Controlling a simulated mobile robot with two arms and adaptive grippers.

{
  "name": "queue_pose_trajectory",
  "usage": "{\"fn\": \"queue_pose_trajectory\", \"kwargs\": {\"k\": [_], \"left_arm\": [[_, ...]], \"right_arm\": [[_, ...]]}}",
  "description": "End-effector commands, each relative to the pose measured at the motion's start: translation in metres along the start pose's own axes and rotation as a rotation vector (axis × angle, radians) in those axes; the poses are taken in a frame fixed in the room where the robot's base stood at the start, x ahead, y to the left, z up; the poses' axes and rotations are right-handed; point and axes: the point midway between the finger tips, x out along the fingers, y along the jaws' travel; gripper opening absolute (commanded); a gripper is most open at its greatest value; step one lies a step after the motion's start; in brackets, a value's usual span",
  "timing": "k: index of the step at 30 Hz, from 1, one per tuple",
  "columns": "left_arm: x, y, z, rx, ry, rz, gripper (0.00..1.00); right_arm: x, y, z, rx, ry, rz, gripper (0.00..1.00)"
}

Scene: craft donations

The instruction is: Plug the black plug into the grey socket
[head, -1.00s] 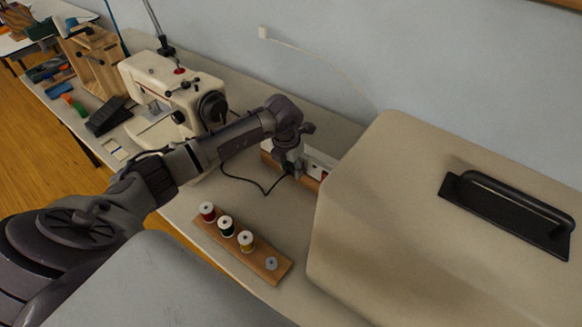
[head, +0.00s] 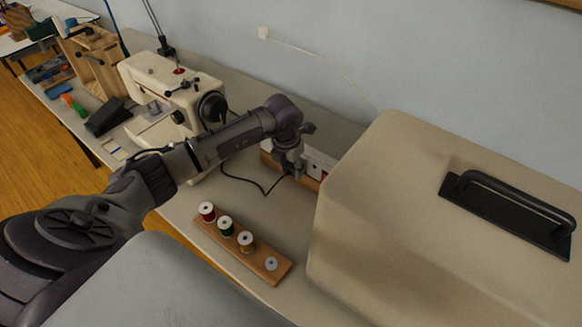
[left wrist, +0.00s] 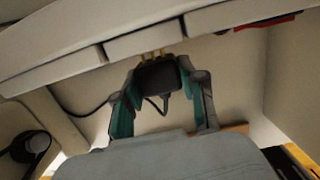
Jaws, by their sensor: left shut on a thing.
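My left gripper (head: 292,174) reaches down beside the white socket strip (head: 318,163), between the sewing machine and the beige cover. In the left wrist view its two teal-padded fingers (left wrist: 163,98) are shut on the black plug (left wrist: 160,76). The plug's brass prongs (left wrist: 151,54) show as short stubs at the edge of a pale socket block (left wrist: 144,40); whether they touch or enter it I cannot tell. Several pale blocks sit side by side, and I cannot tell which is the grey socket. My right gripper is not in view.
The plug's black cord (head: 243,181) loops over the table near the sewing machine (head: 165,85). The large beige cover (head: 365,215) stands close on the right. A wooden rack (head: 250,256) of thread spools lies in front. The wall is behind.

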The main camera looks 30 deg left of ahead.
Motion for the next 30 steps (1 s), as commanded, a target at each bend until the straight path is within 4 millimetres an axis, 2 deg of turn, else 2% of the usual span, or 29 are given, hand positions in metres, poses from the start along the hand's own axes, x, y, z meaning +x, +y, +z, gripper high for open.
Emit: {"fn": "queue_pose_trajectory", "kwargs": {"k": [19,20,24,30], "left_arm": [[0.003,0.0,0.012,0.0,0.0,0.0,0.13],[0.002,0.0,0.012,0.0,0.0,0.0,0.46],[0.002,0.0,0.011,0.0,0.0,0.0,0.69],[0.002,0.0,0.011,0.0,0.0,0.0,0.7]], "right_arm": [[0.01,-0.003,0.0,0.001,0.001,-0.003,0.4],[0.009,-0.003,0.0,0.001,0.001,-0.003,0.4],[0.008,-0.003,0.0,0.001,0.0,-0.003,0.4],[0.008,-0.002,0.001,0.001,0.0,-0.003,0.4]]}}
